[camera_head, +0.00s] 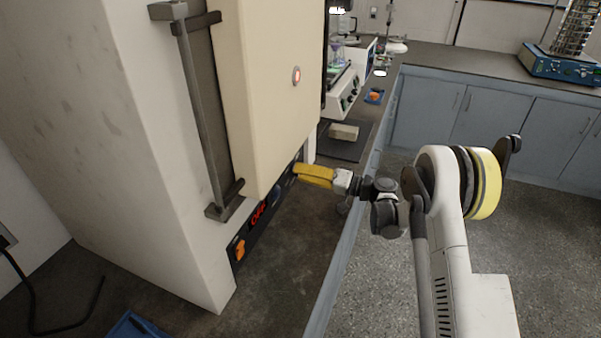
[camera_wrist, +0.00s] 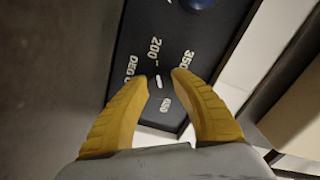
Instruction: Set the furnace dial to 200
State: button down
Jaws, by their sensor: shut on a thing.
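The furnace (camera_head: 150,120) is a large cream box with a dark control panel along its bottom front. My gripper (camera_head: 298,171) has yellow fingers and reaches the far right end of that panel. In the wrist view my gripper (camera_wrist: 160,77) is shut on the dial (camera_wrist: 158,84), with one fingertip on each side. The dial is dark against the dark panel, so its outline is hard to see. A small white mark shows between the fingertips. White labels around it read 200, 350, 650 and DEG C. I cannot tell exactly which number the mark points to.
A red display (camera_head: 258,213) and an orange switch (camera_head: 240,249) sit further left on the panel. A blue round part (camera_wrist: 198,3) shows at the wrist view's top. The furnace's door handle (camera_head: 200,115) juts out above. Bare counter (camera_head: 300,235) lies below the panel.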

jog(key=c, duration=1)
grip_release()
jog(key=shift+a, duration=0.1)
jog(key=v, duration=1.2)
jog(key=shift+r, duration=0.1)
